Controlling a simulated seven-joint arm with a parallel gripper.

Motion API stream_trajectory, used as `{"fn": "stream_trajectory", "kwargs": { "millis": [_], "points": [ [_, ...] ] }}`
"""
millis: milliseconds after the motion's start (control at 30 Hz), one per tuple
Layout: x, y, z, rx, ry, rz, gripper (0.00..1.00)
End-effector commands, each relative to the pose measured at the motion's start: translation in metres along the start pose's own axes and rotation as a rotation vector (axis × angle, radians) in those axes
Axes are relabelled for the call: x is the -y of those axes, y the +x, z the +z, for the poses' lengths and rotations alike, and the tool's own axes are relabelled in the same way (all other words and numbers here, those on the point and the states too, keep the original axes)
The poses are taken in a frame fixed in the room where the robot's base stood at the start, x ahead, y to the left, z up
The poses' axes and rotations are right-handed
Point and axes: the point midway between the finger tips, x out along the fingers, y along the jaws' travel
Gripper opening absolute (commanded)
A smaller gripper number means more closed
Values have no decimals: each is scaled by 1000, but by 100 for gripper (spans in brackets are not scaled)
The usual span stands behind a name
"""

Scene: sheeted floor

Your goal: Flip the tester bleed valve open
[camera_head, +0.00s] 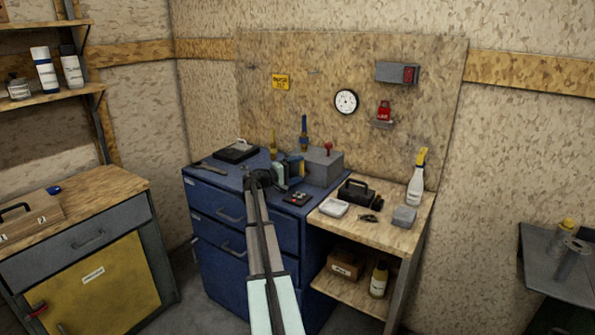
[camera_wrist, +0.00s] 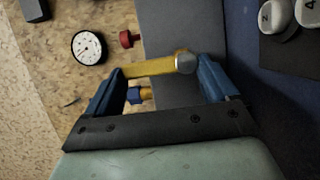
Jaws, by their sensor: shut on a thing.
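The tester is a grey box (camera_head: 322,165) on the blue cabinet, with a red knob (camera_head: 328,147) on top. In the wrist view the grey box (camera_wrist: 180,25) shows behind my gripper, with the red knob (camera_wrist: 128,39) at its left edge. A yellow bar-shaped lever (camera_wrist: 150,68) with a round silver end lies between the blue fingers of my gripper (camera_wrist: 163,70), which is shut on it. A blue and yellow fitting (camera_wrist: 136,95) shows just below the lever. In the head view my gripper (camera_head: 290,168) is at the box's left side and hides the lever.
A black tray (camera_head: 236,151) lies on the blue cabinet (camera_head: 215,205), left of my gripper. A keypad (camera_head: 297,199) lies in front of the box. The wooden bench (camera_head: 385,233) at right holds a black case (camera_head: 358,191) and a spray bottle (camera_head: 417,180). A gauge (camera_head: 346,102) hangs behind.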

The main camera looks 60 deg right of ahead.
Motion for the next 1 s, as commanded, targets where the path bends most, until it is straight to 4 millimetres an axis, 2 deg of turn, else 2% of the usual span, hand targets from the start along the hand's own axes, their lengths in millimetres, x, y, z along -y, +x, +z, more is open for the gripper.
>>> {"fn": "stream_trajectory", "kwargs": {
  "millis": [533, 567, 700, 1000],
  "points": [
    [1, 0, 0, 0, -26, 9, 32],
    [1, 0, 0, 0, -26, 9, 88],
    [1, 0, 0, 0, -25, 9, 100],
    [0, -4, 0, -1, -23, 9, 100]
  ]
}}
